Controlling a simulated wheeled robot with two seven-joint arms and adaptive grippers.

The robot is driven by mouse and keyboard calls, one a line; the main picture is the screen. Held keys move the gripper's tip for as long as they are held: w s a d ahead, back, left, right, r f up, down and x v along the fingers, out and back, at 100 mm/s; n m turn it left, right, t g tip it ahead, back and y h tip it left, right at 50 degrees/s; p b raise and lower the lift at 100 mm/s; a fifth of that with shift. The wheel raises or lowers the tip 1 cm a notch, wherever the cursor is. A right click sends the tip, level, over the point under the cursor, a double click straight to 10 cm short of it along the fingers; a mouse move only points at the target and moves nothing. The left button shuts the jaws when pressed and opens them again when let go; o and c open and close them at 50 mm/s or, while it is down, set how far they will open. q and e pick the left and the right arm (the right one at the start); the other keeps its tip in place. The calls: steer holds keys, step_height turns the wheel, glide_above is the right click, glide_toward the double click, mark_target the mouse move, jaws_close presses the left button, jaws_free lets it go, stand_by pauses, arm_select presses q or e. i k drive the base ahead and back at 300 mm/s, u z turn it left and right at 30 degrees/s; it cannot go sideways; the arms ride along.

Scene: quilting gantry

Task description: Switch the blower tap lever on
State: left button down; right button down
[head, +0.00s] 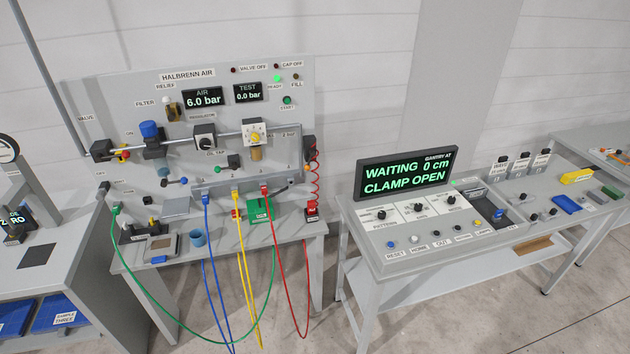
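The air panel (300,85) labelled HALBRENN AIR stands upright at the back of the left bench. A red coiled hose (316,178) hangs at its right edge, from a small dark fitting (309,148) down to a red-topped piece (311,208) on the bench. No label reading blower tap is legible, and I cannot tell for certain which part is its lever or how it is set. A small handle with a blue knob (183,181) and a green handle (222,168) show lower on the panel. Neither of my grippers is in view.
Blue, yellow, red and green hoses hang before the bench (165,262). A floor gap separates the two.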

mark_target(307, 167)
steer(key=i, duration=1.2)
steer(key=u, duration=0.8)
